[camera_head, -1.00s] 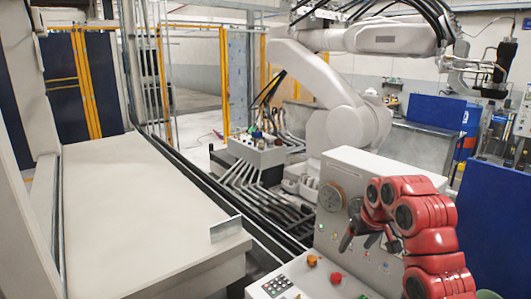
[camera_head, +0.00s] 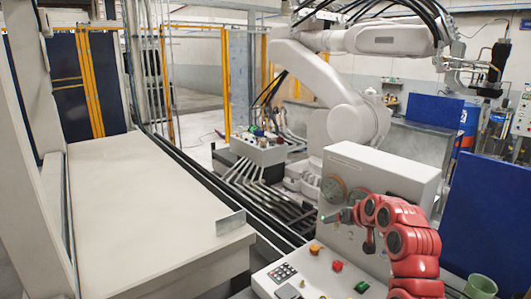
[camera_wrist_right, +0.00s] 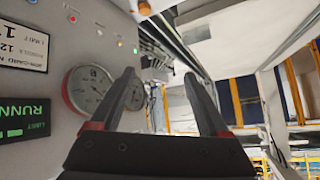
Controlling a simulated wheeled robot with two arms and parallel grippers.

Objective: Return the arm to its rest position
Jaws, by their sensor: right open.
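My right arm (camera_head: 404,238) is red and comes in from the bottom right of the head view. Its dark gripper (camera_head: 348,229) hangs in front of the grey control cabinet (camera_head: 395,165), above the sloped button panel. In the right wrist view the gripper (camera_wrist_right: 163,78) is open, with two dark fingers apart and nothing between them. Two round gauges (camera_wrist_right: 90,88) on the cabinet face show to the left, one partly behind a finger. I cannot tell whether the gripper touches the cabinet. My left gripper is not in view.
The button panel (camera_head: 325,272) has a keypad and coloured buttons below my gripper. A long pale table (camera_head: 140,220) with a small metal plate (camera_head: 231,222) lies to the left. A large white industrial arm (camera_head: 355,120) stands behind the cabinet. A blue panel (camera_head: 490,215) stands at the right.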

